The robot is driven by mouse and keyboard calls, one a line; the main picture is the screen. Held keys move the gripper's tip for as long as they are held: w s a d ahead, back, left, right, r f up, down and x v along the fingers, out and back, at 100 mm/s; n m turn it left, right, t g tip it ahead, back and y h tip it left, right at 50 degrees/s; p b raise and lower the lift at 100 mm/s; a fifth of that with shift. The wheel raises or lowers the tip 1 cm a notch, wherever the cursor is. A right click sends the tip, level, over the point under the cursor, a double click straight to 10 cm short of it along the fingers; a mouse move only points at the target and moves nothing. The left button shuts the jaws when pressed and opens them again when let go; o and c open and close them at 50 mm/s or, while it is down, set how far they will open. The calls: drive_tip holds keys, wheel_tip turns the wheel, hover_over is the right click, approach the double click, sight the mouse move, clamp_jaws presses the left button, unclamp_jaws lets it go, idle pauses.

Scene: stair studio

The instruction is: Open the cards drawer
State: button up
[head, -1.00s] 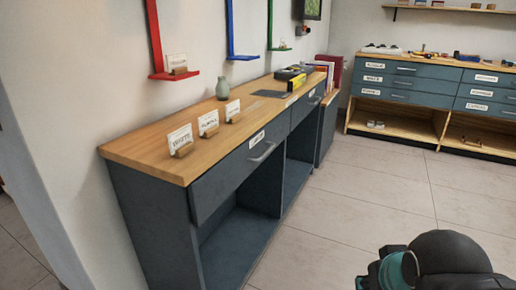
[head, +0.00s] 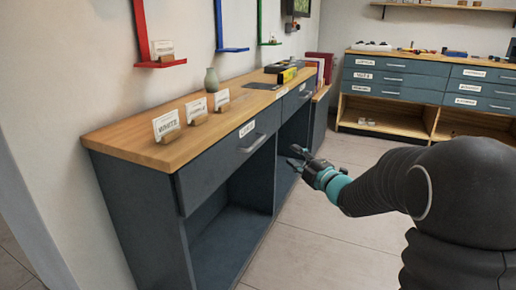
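The near wood-topped cabinet has a wide blue-grey drawer (head: 225,166) with a metal bar handle (head: 252,143) and a small white label (head: 247,128). I cannot read the label surely. The drawer looks closed. A second drawer (head: 294,101) with its own handle and label is farther along the same cabinet and also looks closed. My gripper (head: 295,157) is in front of the cabinet, to the right of the near handle and a little lower. Its fingers look spread, with nothing between them, and it appears apart from the handle.
Open shelf space lies under the drawers. Another cabinet (head: 405,77) with several labelled drawers stands at the back wall. Tiled floor (head: 290,240) is clear before the near cabinet.

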sight(256, 142)
drive_tip(key=w+a+n+y, duration=0.1)
drive_tip(key=w+a, duration=0.2)
drive_tip(key=a, duration=0.1)
drive_tip(key=w+a+n+g+y, duration=0.1)
drive_tip(key=w+a, duration=0.2)
drive_tip(key=a, duration=0.1)
drive_tip(key=w+a+n+y+p, duration=0.1)
drive_tip(key=w+a, duration=0.2)
drive_tip(key=a, duration=0.1)
drive_tip(key=shift+a+f+n+g+y, duration=0.1)
drive_tip(key=shift+a+n+g+y, duration=0.15)
drive_tip(key=shift+n+g+y, duration=0.05)
clamp_jaws()
